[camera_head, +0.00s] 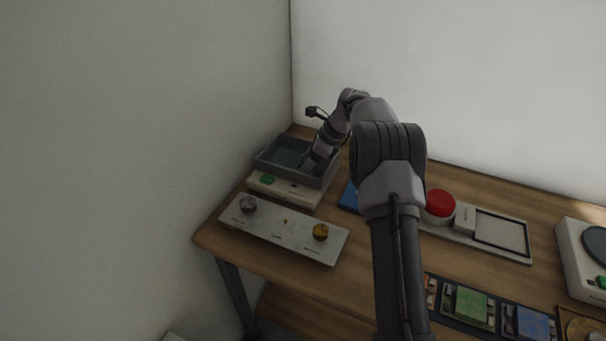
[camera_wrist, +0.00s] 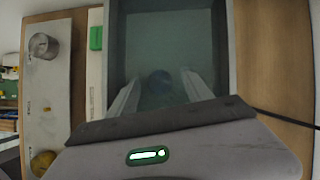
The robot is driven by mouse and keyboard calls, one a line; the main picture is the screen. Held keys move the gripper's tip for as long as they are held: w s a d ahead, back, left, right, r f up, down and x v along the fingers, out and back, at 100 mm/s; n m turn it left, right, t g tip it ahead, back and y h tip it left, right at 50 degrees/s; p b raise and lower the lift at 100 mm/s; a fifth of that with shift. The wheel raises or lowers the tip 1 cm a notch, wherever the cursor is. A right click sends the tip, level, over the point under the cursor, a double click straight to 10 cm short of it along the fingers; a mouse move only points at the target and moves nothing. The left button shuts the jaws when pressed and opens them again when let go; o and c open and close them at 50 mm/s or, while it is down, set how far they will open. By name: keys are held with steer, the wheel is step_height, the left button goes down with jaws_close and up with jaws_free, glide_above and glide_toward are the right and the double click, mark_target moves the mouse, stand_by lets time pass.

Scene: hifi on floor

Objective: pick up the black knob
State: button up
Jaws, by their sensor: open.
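A dark, round, blurred thing, which looks like the black knob (camera_wrist: 161,78), lies on the floor of the grey-teal bin (camera_wrist: 221,45). My gripper (camera_wrist: 160,76) is open, its two pale fingers reaching into the bin. The dark thing shows between the fingertips; I cannot tell whether they touch it. In the head view my gripper (camera_head: 307,164) points down into the right part of the bin (camera_head: 267,165), and the knob cannot be made out there.
The bin stands on a white base with a green button (camera_head: 267,180). In front lies a pale panel (camera_head: 284,228) with a silver knob (camera_head: 248,205) and a yellow knob (camera_head: 320,232). A red dome button (camera_head: 439,204) is to the right. A wall closes the left side.

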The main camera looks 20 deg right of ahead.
steer(key=shift+r, duration=0.15)
jaws_close()
